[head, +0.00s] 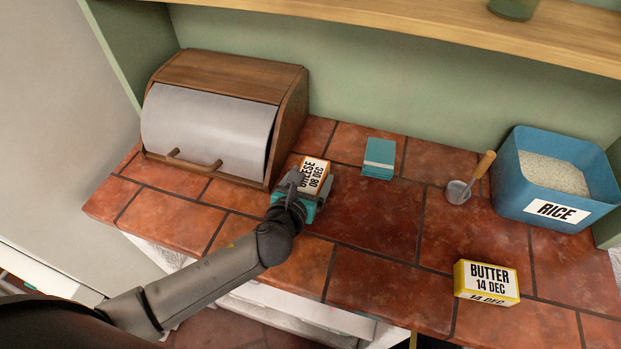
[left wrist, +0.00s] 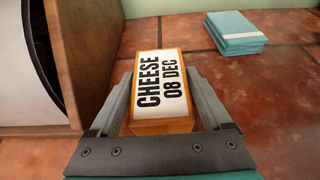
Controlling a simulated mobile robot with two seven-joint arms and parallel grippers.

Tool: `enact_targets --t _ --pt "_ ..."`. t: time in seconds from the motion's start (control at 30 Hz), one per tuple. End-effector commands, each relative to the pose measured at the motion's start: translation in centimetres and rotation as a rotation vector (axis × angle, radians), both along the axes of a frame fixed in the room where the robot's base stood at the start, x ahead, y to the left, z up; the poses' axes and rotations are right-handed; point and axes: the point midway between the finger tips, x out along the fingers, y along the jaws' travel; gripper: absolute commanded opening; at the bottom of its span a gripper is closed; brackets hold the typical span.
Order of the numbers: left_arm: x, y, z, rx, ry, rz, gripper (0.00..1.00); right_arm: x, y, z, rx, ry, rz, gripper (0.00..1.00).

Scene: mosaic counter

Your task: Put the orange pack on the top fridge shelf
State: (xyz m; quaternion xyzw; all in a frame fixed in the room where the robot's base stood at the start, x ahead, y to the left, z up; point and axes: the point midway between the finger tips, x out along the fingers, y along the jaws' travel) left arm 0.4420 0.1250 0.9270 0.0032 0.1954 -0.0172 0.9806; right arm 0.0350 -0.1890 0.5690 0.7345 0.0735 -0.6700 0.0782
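The orange pack (head: 314,176) is a small block with orange sides and a white label reading CHEESE 08 DEC. It is at the counter's middle left, just right of the bread box. It also shows in the left wrist view (left wrist: 161,85), between the two fingers of my left gripper (left wrist: 160,80). In the head view my left gripper (head: 300,184) reaches over the pack's near end. The fingers lie close along both sides, but whether they press on it is not clear. I cannot tell whether the pack touches the counter. No fridge shelf is clearly visible. My right gripper is not in view.
A wooden bread box (head: 230,75) stands close on the left. Teal slabs (head: 379,158) lie behind and right. A grey cup with a wooden handle (head: 458,191), a blue rice tub (head: 558,210) and a yellow butter pack (head: 487,283) are farther right. A wooden shelf (head: 420,25) runs above.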

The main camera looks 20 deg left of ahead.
Motion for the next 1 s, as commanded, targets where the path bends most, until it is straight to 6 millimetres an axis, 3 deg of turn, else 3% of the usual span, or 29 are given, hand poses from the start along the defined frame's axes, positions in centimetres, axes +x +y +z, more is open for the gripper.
enact_targets --t 0.07,0.7,1.0 --pt "-0.03 0.00 -0.01 0.000 0.000 0.000 0.72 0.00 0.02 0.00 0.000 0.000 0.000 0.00" --pt "0.00 -0.01 0.06 0.001 -0.002 0.000 0.00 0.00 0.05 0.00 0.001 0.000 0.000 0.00" --pt "0.02 0.00 0.58 0.001 -0.002 0.000 0.00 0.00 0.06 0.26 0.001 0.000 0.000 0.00"
